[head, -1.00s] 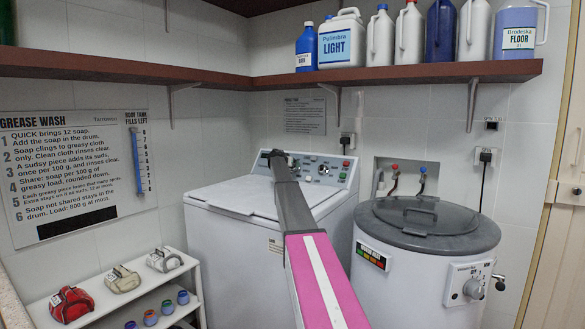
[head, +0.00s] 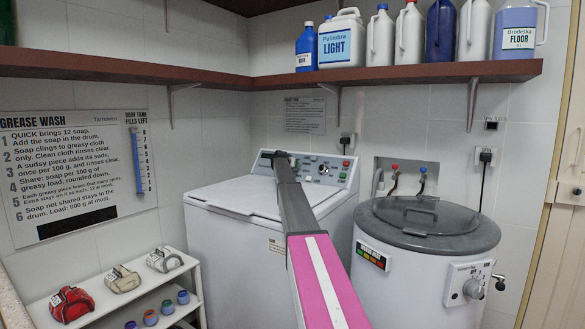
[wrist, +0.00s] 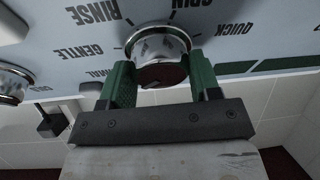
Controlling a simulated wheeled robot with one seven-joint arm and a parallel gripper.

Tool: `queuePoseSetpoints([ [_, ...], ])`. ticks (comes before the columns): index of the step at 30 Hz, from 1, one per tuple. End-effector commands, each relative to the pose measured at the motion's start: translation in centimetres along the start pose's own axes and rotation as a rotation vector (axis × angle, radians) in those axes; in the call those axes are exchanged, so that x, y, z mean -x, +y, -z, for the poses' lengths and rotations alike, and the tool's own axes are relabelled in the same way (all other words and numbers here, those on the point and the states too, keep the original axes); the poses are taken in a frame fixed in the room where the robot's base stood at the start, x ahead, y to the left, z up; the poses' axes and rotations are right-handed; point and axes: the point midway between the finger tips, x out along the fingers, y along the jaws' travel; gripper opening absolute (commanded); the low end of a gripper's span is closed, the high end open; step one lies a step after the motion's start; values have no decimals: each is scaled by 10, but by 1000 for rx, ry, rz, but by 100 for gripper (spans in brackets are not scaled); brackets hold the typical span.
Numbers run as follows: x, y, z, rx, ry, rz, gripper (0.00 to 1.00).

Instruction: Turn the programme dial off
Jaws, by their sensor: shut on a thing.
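The programme dial (wrist: 158,45) is a chrome knob with a dark red face, in the wrist view. It sits on a pale panel with the words RINSE, SPIN, QUICK and GENTLE around it. My gripper (wrist: 160,80) has its green fingers on either side of the dial, shut on it. Part of a word ending in "MAL" shows beside the left finger. I cannot tell clearly where the dial points. In the head view, my gripper (head: 272,155) is at the left of the control panel of the white washing machine (head: 225,235) and hides the dial there.
A second chrome knob (wrist: 12,84) is beside the dial in the wrist view. A white drum-shaped machine (head: 395,290) with a grey lid stands at right. A brown shelf (head: 400,75) with bottles hangs above. A low white rack (head: 130,290) stands at left.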

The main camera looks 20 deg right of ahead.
Motion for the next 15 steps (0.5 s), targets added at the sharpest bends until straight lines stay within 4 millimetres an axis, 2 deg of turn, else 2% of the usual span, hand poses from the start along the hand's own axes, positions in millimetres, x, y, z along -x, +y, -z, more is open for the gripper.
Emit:
queuePoseSetpoints([
  [8,0,1,0,140,-8,38,33],
  [15,0,1,0,344,-18,92,33],
])
